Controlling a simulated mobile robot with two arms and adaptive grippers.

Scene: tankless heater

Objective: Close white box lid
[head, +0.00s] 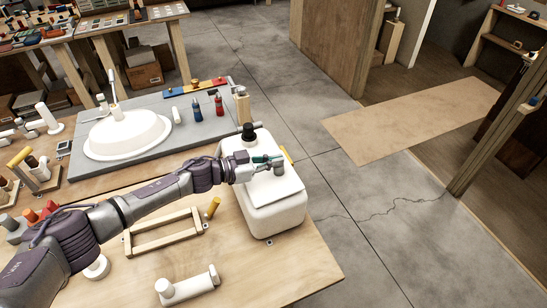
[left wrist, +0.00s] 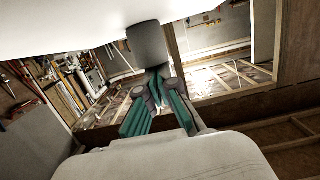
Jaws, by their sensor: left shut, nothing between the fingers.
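The white box (head: 275,218) stands near the right edge of the wooden table in the head view. A pale flat lid panel (head: 262,197) lies across its top; I cannot tell whether it is fully down. My left gripper (head: 276,162) reaches over the box top from the left. Its green fingers (left wrist: 165,92) show in the left wrist view, shut and empty, beside a grey cylinder (left wrist: 147,44) against a white surface. My right gripper is out of view.
A grey board (head: 195,133) with a white oval basin (head: 128,137) lies behind my left arm. A wooden frame (head: 165,234) and a white pipe fitting (head: 188,286) lie left of the box. Open concrete floor (head: 350,235) is to the right.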

